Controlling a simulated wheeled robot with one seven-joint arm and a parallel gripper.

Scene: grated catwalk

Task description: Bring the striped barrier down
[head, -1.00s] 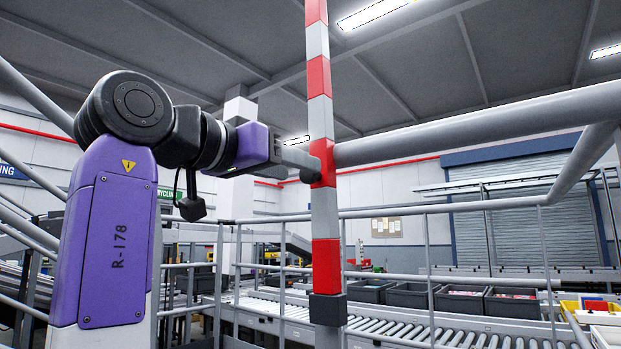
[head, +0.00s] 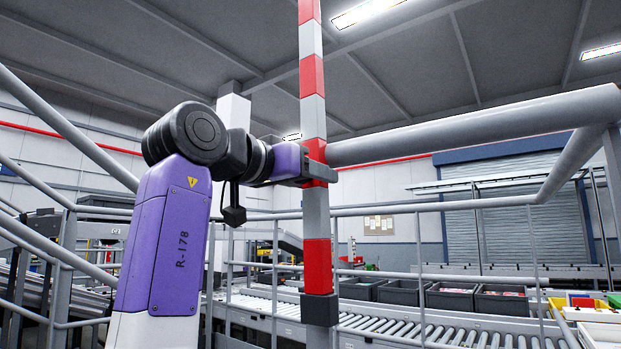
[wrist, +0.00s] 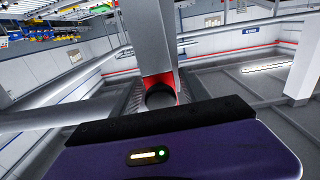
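The striped barrier (head: 312,75) stands upright in red and white bands, with a dark block at its lower end. It also shows in the wrist view (wrist: 152,35), running up from the middle. My gripper (head: 318,164) is at a red band beside the thick grey rail. In the wrist view my gripper's fingers (wrist: 160,94) stand apart on either side of the red band. A round black knob (wrist: 160,97) lies between them, with red showing around it, so the fingers look open. In the head view my gripper hides the knob.
A thick grey rail (head: 470,125) runs right from behind the barrier. Thinner railings (head: 440,208) cross below it. Beyond them are a roller conveyor (head: 400,325) and dark bins (head: 400,291). Stair-like rails (head: 60,120) slope down at the left.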

